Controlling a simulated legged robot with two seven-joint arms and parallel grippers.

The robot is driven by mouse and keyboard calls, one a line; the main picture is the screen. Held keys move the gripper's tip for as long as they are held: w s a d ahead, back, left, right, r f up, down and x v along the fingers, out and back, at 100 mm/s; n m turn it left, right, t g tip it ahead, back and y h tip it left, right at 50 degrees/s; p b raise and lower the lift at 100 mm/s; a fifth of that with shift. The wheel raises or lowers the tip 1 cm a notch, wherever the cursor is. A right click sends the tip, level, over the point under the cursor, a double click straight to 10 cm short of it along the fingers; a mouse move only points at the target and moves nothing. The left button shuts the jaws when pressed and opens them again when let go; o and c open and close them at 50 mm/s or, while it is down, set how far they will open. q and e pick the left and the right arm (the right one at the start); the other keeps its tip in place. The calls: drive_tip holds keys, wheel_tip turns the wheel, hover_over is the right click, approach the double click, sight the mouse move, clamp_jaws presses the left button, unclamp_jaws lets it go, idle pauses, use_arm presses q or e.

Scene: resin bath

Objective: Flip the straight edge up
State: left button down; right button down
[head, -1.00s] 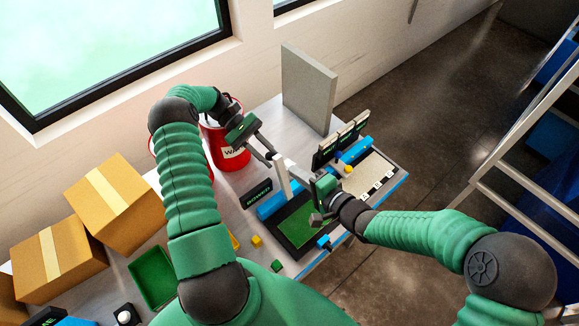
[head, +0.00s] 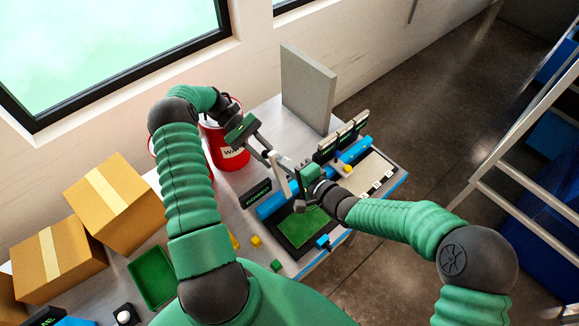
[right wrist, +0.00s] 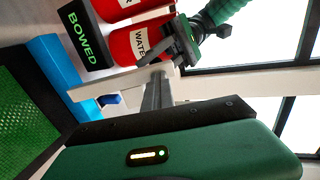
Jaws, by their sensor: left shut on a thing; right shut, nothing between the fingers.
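The straight edge (head: 279,178) is a pale grey bar standing tilted up above the back of the dark-framed green panel (head: 303,228). My left gripper (head: 267,155) is shut on its upper end. In the right wrist view the pale bar (right wrist: 112,82) runs across the upper middle, with my left gripper (right wrist: 165,55) at its far end. My right gripper (head: 294,172) is shut and empty beside the bar. In the right wrist view its dark fingers (right wrist: 155,92) reach up to the bar; I cannot tell whether they touch it.
A sign reading BOWED (head: 257,192) stands beside a blue rail (head: 270,207). Red WATER buckets (head: 222,148) stand behind my left arm. A tall grey board (head: 308,88), several dark signs (head: 327,148) and a sand-coloured bed (head: 372,172) are to the right. Small yellow and green blocks lie in front.

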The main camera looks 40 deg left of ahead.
use_arm(q)
drive_tip(key=c, duration=1.2)
unclamp_jaws()
drive_tip(key=shift+d, duration=0.1)
use_arm(e)
drive_tip(key=shift+a, duration=0.1)
use_arm(q)
drive_tip(key=shift+r, duration=0.1)
drive_tip(key=shift+r, duration=0.15)
wheel_tip(320, 180, up, 9)
drive_tip(key=shift+r, duration=0.25)
use_arm(e)
drive_tip(key=shift+d, duration=0.25)
use_arm(q)
drive_tip(key=shift+f+b, duration=0.75)
use_arm(e)
drive_tip(key=v, duration=1.6)
drive_tip(key=shift+d, duration=0.25)
